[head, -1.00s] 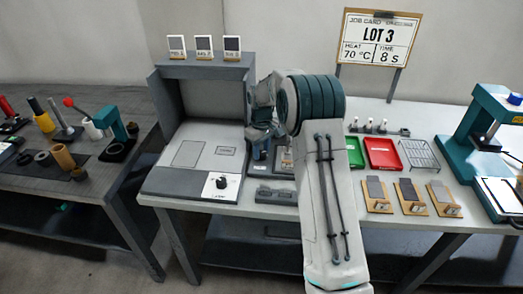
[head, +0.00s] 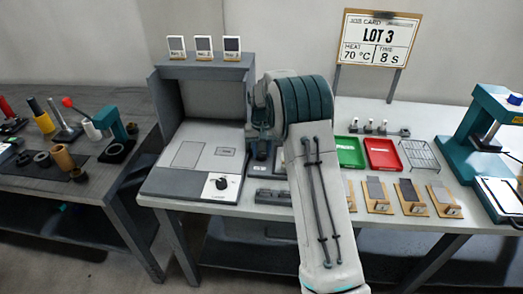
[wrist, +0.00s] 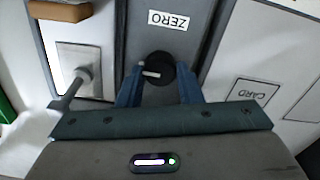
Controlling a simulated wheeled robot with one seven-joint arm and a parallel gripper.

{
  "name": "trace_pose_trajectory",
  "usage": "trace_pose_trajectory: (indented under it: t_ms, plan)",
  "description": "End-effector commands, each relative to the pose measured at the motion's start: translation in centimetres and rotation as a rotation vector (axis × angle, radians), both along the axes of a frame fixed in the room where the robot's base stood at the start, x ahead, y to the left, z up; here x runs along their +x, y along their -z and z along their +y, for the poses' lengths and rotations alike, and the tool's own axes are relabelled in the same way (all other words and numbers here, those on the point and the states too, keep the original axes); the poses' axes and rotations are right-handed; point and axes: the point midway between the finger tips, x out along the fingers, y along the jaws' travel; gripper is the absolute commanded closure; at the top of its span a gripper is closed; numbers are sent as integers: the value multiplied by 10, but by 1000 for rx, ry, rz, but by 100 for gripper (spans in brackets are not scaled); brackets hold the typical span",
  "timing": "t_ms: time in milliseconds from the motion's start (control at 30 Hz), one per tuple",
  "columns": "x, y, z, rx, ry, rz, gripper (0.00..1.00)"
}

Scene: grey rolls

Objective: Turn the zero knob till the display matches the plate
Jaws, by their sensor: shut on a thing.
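The zero knob (wrist: 158,68) is a dark round knob with a pale pointer bar, on a grey strip below the upside-down ZERO label (wrist: 169,20) in the wrist view. My gripper (wrist: 159,92) is shut on it, one blue finger at each side. In the head view my own arm hides the knob and most of the gripper. I cannot make out a display reading in either view, nor tell which plate the task means.
A metal plate with a lever (wrist: 82,72) stands close left of my gripper in the wrist view. A grey booth (head: 165,115) with another knob (head: 221,183) stands left of my arm. Green (head: 350,152) and red (head: 383,154) trays and sample stands (head: 411,197) lie right.

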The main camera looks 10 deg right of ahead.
Motion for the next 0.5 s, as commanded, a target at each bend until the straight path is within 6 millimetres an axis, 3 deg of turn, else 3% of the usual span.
trace_pose_trajectory:
  t_ms: [400,433,500]
  plan:
    - [0,0,0,1,4,0,90]
    - [0,0,0,1,4,0,59]
    - [0,0,0,1,4,0,46]
